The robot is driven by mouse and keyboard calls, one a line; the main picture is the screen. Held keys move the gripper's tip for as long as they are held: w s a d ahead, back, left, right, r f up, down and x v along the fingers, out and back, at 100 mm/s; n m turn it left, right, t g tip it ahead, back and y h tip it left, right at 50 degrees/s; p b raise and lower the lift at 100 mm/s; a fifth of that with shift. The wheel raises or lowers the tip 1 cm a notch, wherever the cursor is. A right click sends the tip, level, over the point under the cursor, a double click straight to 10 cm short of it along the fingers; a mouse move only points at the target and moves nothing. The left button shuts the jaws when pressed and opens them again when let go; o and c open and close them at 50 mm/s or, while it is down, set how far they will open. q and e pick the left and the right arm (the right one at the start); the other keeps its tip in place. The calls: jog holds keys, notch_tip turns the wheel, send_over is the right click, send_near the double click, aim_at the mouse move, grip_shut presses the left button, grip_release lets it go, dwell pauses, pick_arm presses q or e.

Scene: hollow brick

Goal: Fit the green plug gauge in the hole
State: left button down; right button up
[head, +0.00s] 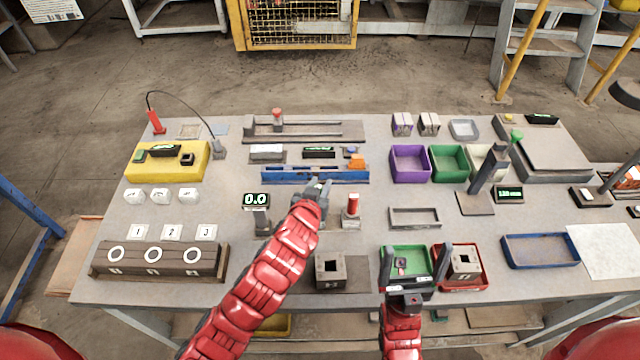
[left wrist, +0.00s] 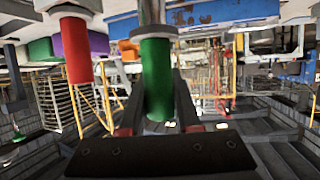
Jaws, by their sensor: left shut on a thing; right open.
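My left gripper (head: 320,190) is shut on the green plug gauge, over the table's middle in front of the blue fixture. In the left wrist view the green handle (left wrist: 157,80) sits between the fingers; a grey collar and silver shaft run to the top edge, and the shaft's end is out of frame. A hollow brick (head: 330,269) with a dark square hole stands at the front middle. A second hollow brick (head: 464,262) is in a red tray (head: 484,281). My right gripper (head: 413,270) is open and empty over the green tray (head: 396,252).
A red-handled gauge (head: 352,204) stands right of my left gripper; it also shows in the left wrist view (left wrist: 76,50). A 0.0 display (head: 256,200) is to the left. Coloured bins (head: 410,163) stand behind.

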pick_arm(q)
jog(key=shift+f+b, duration=1.45)
jog(key=shift+f, duration=0.25)
jog(key=c, duration=0.5)
grip_release()
jog(key=shift+c, duration=0.2)
jog(key=shift+s+a+r, duration=0.1)
jog(key=shift+s, duration=0.2)
jog(key=p+v, duration=1.1)
jog(key=v, duration=0.5)
jog(key=shift+s+r, duration=0.3)
jog(key=shift+w, duration=0.1)
